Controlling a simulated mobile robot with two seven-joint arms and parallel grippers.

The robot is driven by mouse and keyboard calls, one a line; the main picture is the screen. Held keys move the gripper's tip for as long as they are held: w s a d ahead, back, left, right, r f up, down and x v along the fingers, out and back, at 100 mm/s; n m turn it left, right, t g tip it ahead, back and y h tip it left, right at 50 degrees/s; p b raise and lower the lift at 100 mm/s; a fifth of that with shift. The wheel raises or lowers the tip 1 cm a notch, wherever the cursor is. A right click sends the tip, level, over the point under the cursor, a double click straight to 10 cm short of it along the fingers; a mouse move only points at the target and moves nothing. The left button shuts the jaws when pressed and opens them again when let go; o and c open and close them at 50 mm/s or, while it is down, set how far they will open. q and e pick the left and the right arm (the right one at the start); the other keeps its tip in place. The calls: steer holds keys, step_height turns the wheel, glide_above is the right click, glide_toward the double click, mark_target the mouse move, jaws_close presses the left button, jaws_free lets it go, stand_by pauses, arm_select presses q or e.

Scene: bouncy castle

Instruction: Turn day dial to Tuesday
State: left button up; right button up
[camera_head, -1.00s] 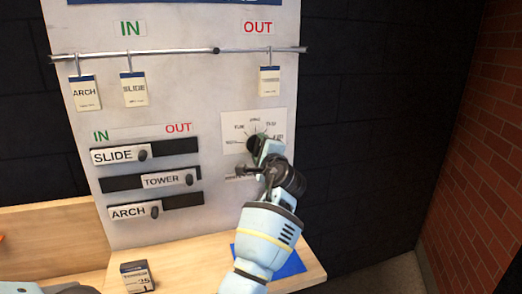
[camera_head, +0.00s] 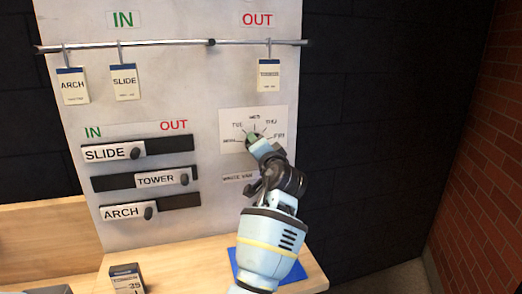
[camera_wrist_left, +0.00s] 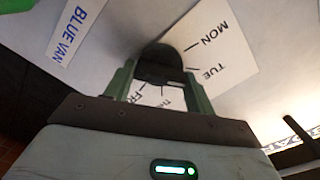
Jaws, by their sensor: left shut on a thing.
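The day dial is a dark round knob on a white card (camera_head: 279,114) on the board, with MON, TUE, WED, THU and FRI printed in an arc. My left gripper (camera_head: 253,139) is at the dial, and its fingers cover much of it. In the left wrist view the dark knob (camera_wrist_left: 160,62) sits between the two green fingers of my left gripper (camera_wrist_left: 158,80), which are shut on it. MON and TUE show to the right of the knob there. I cannot tell which day the dial points to. My right gripper is not in view.
Sliders labelled SLIDE (camera_head: 104,153), TOWER (camera_head: 155,180) and ARCH (camera_head: 122,212) are left of the dial. Tags hang from a rail (camera_head: 150,45) above. A small block (camera_head: 126,279) and a blue mat (camera_head: 242,265) are on the wooden ledge below.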

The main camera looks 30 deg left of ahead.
arm_select(q)
steer(key=shift+f+n, duration=0.1)
steer(key=shift+n, duration=0.4)
steer(key=o, duration=1)
steer(key=shift+b+v, duration=0.4)
steer(key=shift+v, duration=3.55)
